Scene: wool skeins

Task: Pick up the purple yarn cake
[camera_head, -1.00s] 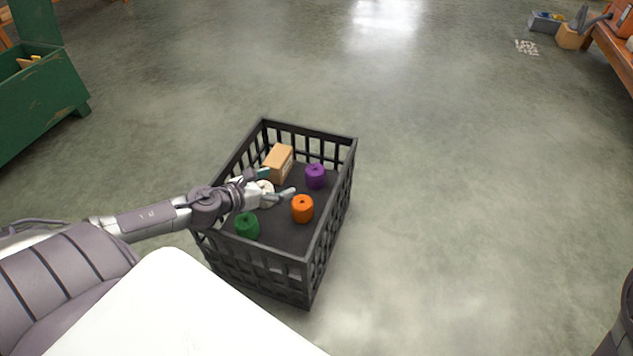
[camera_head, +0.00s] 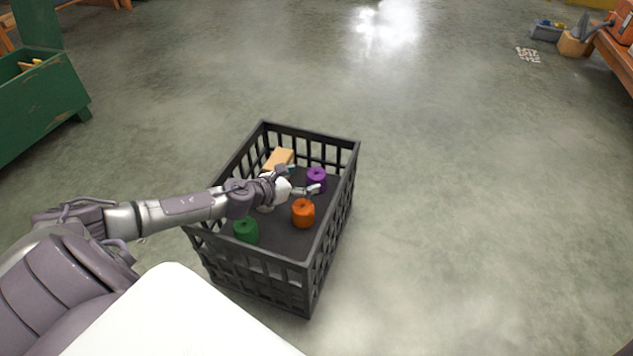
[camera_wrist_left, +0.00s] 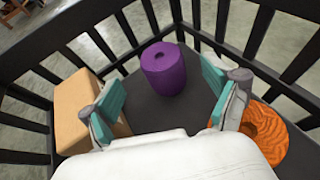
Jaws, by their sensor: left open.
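The purple yarn cake (camera_head: 316,177) stands upright in the black crate (camera_head: 311,134), toward its far right corner. In the left wrist view the purple yarn cake (camera_wrist_left: 163,69) is ahead of my left gripper (camera_wrist_left: 163,92), seen in the gap between the two teal-padded fingers and apart from both. In the head view my left gripper (camera_head: 303,180) reaches into the crate from the left, close to the cake. It is open and empty. My right gripper is not in view.
An orange yarn cake (camera_head: 303,214) stands near my gripper's right finger. A tan box (camera_head: 279,158) lies beside the left finger. A green yarn cake (camera_head: 245,231) is at the crate's near left. The crate's slatted walls surround them.

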